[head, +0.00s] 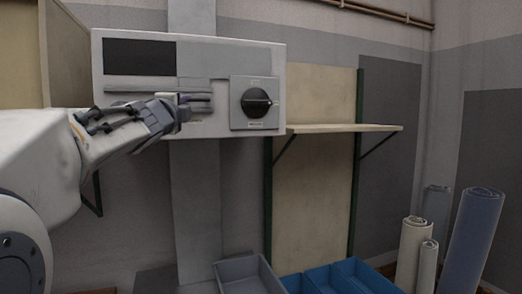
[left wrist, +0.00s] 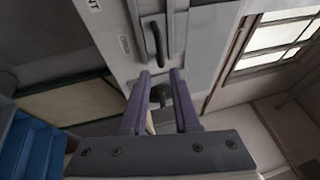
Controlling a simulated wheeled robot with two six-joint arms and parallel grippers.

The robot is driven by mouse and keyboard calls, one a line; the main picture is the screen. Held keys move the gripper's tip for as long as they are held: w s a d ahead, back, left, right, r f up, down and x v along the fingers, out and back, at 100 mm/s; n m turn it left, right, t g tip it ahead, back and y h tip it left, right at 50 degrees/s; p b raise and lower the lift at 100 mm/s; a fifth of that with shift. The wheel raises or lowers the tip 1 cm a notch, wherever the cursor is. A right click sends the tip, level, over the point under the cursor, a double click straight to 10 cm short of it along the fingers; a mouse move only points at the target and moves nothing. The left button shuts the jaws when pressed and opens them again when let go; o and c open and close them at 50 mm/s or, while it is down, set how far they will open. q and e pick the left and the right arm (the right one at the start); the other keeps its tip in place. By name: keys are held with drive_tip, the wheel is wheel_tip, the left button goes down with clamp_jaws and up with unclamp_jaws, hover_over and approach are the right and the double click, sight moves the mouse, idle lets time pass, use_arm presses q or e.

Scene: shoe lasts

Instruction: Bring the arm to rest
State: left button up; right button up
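My left gripper (head: 186,105) is in front of a grey control box (head: 235,58) on the wall, left of the black rotary knob (head: 256,102). In the left wrist view my left gripper's two purple fingers (left wrist: 161,74) stand apart. A dark rounded part (left wrist: 160,95) shows between them; I cannot tell whether they touch it. A dark bar-shaped handle (left wrist: 158,40) on a grey plate lies beyond the fingertips. My right gripper is in neither view.
A wooden shelf (head: 345,128) juts out right of the box. Below are a grey bin (head: 240,262) and blue bins (head: 372,276). Rolled sheets (head: 474,240) stand at the right. The space before the shelf looks clear.

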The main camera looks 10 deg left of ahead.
use_arm(q)
drive_tip(key=d+f+n+g+h+b, duration=0.1)
drive_tip(key=d+f+n+g, duration=0.15)
drive_tip(key=d+f, duration=0.5)
drive_tip(key=d+f+n+g+h, duration=0.1)
drive_tip(key=d+f+n+g, duration=0.2)
drive_tip(key=f, duration=0.7)
drive_tip(key=s+d+f+n+g+h+b, duration=0.15)
drive_tip(key=s+d+f+g, duration=0.4)
drive_tip(key=d+f, duration=0.75)
drive_tip(key=s+d+f+g, duration=0.1)
drive_tip(key=s+f+g, duration=0.2)
drive_tip(key=s+f, duration=0.4)
drive_tip(key=s+d+f+n+g+h, duration=0.1)
drive_tip(key=s+f, duration=0.5)
drive_tip(key=s, duration=0.6)
drive_tip(key=s+d+f+n+g, duration=0.1)
drive_tip(key=s+d+f+g, duration=0.2)
drive_tip(key=s+f, duration=0.4)
drive_tip(key=s+g, duration=0.1)
drive_tip(key=s, duration=0.2)
drive_tip(key=shift+f+g+b, duration=0.3)
drive_tip(key=shift+f+b, duration=0.05)
drive_tip(key=shift+b, duration=0.05)
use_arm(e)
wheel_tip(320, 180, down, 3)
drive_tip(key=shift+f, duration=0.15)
